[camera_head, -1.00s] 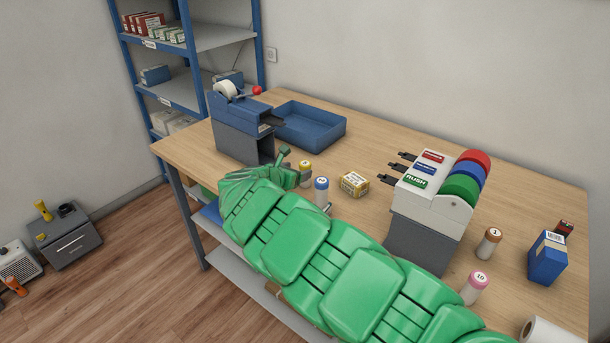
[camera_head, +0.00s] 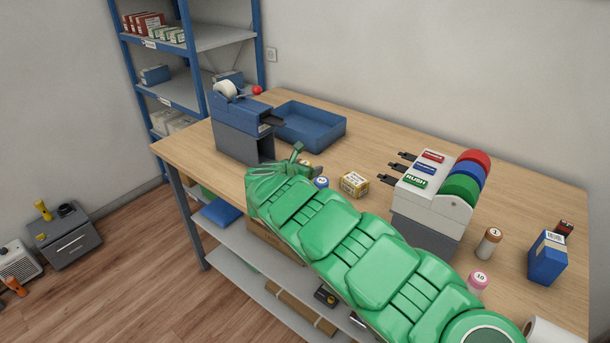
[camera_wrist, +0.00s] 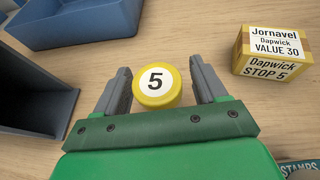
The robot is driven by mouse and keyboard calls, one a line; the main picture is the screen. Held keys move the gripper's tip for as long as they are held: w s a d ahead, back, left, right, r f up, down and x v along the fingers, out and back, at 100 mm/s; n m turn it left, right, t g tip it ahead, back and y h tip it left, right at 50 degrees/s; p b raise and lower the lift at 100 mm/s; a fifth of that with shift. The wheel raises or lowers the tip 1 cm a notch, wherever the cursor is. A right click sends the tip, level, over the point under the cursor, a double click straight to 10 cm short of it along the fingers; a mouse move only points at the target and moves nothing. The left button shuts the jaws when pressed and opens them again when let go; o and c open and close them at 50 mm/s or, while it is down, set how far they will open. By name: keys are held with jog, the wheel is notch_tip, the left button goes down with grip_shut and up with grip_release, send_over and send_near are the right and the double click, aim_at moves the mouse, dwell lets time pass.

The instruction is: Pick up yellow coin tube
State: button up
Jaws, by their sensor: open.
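The yellow coin tube (camera_wrist: 156,98) stands upright on the wooden counter, its round white top marked 5. In the wrist view my gripper (camera_wrist: 160,70) is open, with one finger on each side of the tube. The tube sits between the fingers, with a narrow gap showing at each side. In the head view my gripper (camera_head: 296,158) is over the counter near the blue tray, and my green arm hides nearly all of the tube.
A yellow box (camera_wrist: 273,52) stands right of my gripper. The blue tray (camera_wrist: 75,27) and a grey-blue dispenser (camera_head: 243,135) are to the left. A blue-topped tube (camera_head: 321,182) is close to my arm. A stamp unit (camera_head: 430,203) stands further right.

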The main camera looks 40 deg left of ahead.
jog(key=c, duration=1.2)
